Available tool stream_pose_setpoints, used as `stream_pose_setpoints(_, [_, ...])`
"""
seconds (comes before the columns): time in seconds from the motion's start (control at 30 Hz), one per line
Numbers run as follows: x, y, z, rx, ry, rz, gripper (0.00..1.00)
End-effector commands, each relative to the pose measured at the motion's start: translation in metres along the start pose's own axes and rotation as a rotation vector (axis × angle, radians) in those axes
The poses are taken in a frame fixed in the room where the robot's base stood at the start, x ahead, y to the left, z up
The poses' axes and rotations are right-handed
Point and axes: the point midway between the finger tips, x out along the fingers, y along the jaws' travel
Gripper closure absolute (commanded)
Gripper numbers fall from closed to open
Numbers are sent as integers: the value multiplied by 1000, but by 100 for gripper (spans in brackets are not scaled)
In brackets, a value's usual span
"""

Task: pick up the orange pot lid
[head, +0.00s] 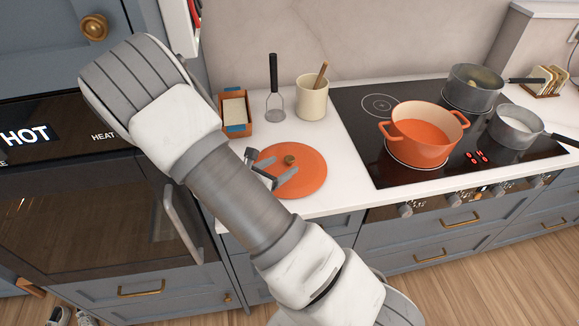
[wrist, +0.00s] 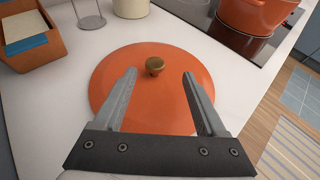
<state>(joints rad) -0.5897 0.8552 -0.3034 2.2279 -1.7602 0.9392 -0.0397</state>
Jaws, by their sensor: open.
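The orange pot lid (head: 306,164) lies flat on the white counter, left of the stove, with a brown knob (head: 289,160) at its centre. In the wrist view the lid (wrist: 115,88) fills the middle, and its knob (wrist: 154,66) stands just beyond and between my fingertips. My gripper (wrist: 160,74) is open and empty, its two grey fingers over the near part of the lid. In the head view my gripper (head: 270,177) shows over the lid's left side, partly hidden by my arm. I cannot tell whether the fingers touch the lid.
An orange box (head: 236,117), a masher (head: 274,95) and a cream crock (head: 312,98) stand behind the lid. The black stove (head: 365,130) at the right bears an orange pot (head: 424,132) and two grey saucepans. Bare counter (head: 330,140) lies between lid and stove.

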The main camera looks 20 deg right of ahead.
Motion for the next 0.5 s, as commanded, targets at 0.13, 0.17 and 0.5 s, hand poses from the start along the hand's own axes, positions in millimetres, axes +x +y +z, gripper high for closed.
stream_pose_setpoints(0.13, [12, 0, 0, 0, 0, 0, 26])
stream_pose_setpoints(0.17, [14, 0, 0, 0, 0, 0, 26])
stream_pose_setpoints(0.5, [53, 7, -2, 0, -1, -2, 26])
